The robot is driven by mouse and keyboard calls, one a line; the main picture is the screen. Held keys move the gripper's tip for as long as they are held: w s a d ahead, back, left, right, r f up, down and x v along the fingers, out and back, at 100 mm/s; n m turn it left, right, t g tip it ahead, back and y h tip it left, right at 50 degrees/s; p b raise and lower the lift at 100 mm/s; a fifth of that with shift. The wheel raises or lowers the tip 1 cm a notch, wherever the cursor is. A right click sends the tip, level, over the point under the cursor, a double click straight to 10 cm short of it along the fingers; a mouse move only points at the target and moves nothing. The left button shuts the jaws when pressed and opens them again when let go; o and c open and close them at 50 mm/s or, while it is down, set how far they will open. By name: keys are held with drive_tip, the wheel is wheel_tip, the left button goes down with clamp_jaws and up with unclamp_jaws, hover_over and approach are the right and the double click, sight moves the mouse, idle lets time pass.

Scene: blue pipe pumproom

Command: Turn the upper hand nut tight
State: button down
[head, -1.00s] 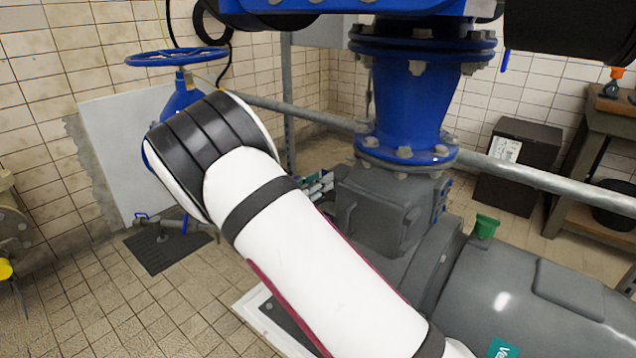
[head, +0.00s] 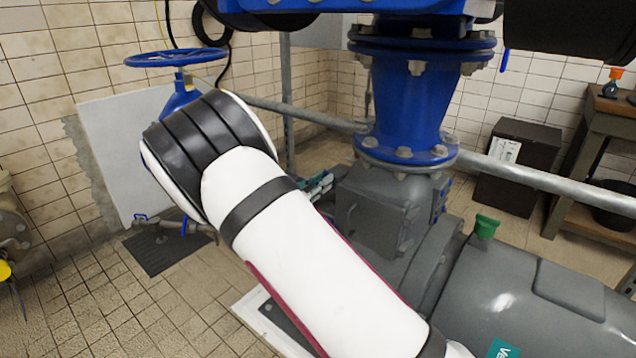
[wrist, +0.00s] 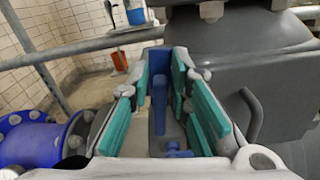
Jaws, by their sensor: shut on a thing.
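In the wrist view, my gripper (wrist: 162,68) reaches away from the camera, its teal-padded fingers on either side of a narrow gap. An upright blue piece (wrist: 158,100) stands between the fingers. It looks like the wing of the upper hand nut, and the fingers are shut on it. A smaller blue winged piece (wrist: 178,151) shows lower in the gap, close to the camera. The nut's seat and thread are hidden by the fingers. In the head view, part of my gripper (head: 318,186) shows behind my white arm, beside the grey pump housing; the nut cannot be made out there.
The grey pump housing (head: 375,212) with a blue flanged pipe (head: 405,105) stands close on the right. A grey rail (head: 540,178) crosses behind. A blue handwheel (head: 176,57) is at the left. Tiled floor (head: 75,315) is clear at front left.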

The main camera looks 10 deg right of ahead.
drive_tip(key=m, duration=0.1)
drive_tip(key=m+b, duration=0.1)
drive_tip(key=m, duration=0.1)
drive_tip(key=s+m, duration=0.1)
drive_tip(key=shift+d+f+m, duration=0.25)
drive_tip(key=shift+f+m, duration=0.05)
drive_tip(key=shift+f, duration=0.05)
drive_tip(key=m+b, duration=0.2)
drive_tip(key=m, duration=0.1)
drive_tip(key=shift+s+d+f+m+b, duration=0.2)
drive_tip(key=shift+f+m+b, duration=0.1)
drive_tip(key=shift+f+b, duration=0.1)
drive_tip(key=m+b, duration=0.2)
drive_tip(key=f+m+b, duration=0.1)
drive_tip(key=m+b, duration=0.1)
drive_tip(key=b, duration=0.1)
drive_tip(key=m+b, duration=0.3)
drive_tip(key=shift+s+d+f, duration=0.2)
drive_tip(key=shift+s+f, duration=0.05)
drive_tip(key=shift+s, duration=0.05)
drive_tip(key=shift+m, duration=0.3)
drive_tip(key=c, duration=1.7)
unclamp_jaws()
drive_tip(key=shift+r, duration=0.1)
drive_tip(key=v, duration=1.2)
